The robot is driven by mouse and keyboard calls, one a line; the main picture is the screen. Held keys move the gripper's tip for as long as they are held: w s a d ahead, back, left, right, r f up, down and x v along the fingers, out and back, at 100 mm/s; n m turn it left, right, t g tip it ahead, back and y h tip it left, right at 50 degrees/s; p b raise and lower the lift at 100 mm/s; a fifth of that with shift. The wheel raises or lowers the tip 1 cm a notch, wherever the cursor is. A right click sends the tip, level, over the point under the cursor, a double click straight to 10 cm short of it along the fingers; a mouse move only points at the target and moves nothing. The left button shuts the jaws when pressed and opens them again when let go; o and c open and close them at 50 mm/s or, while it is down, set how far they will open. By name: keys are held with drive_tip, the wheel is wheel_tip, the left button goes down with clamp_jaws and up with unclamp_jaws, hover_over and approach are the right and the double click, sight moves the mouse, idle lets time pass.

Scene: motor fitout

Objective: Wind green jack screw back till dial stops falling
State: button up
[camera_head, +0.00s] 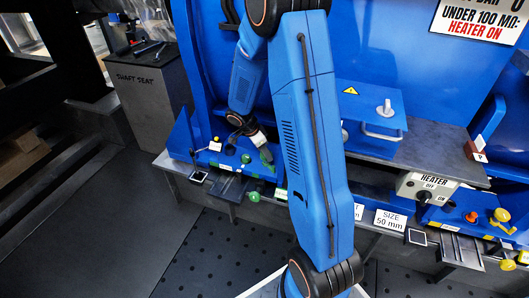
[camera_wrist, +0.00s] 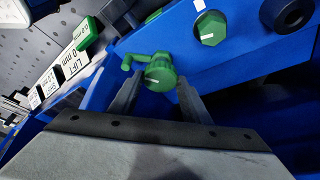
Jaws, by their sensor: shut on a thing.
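The green jack screw (camera_wrist: 160,72), a round knob with a white mark and a small side crank, sits between my gripper's fingertips (camera_wrist: 159,84) in the wrist view. My gripper is shut on it, a finger on each side. In the head view my gripper (camera_head: 259,143) reaches down to the blue bench unit at the left, beside a green knob (camera_head: 266,154). White plates, one reading LIFT (camera_wrist: 73,63), stand to the left in the wrist view, with a green tag (camera_wrist: 86,33) beside them. Their small figures are hard to read, and I cannot make out a dial needle.
A black round fitting (camera_wrist: 287,12) is further right. In the head view a heater switch box (camera_head: 426,188) and yellow knobs (camera_head: 502,215) are at the right.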

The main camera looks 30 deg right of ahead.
drive_tip(key=n, duration=0.2)
drive_tip(key=n+t, duration=0.1)
drive_tip(key=n, duration=0.1)
drive_tip(key=shift+s+t, duration=0.2)
drive_tip(key=shift+t, duration=0.1)
drive_tip(key=shift+s+n+t+y, duration=0.15)
drive_tip(key=shift+n+t, duration=0.25)
drive_tip(key=shift+n, duration=0.6)
drive_tip(key=shift+w+n+t+y, duration=0.15)
drive_tip(key=shift+n+t, duration=0.25)
drive_tip(key=shift+n, duration=0.6)
drive_tip(key=o, duration=1)
drive_tip(key=shift+s, duration=0.1)
drive_tip(key=shift+o, duration=0.2)
drive_tip(key=shift+r, duration=0.1)
drive_tip(key=v, duration=1.7)
drive_tip(key=shift+r, duration=0.15)
drive_tip(key=shift+d, duration=0.15)
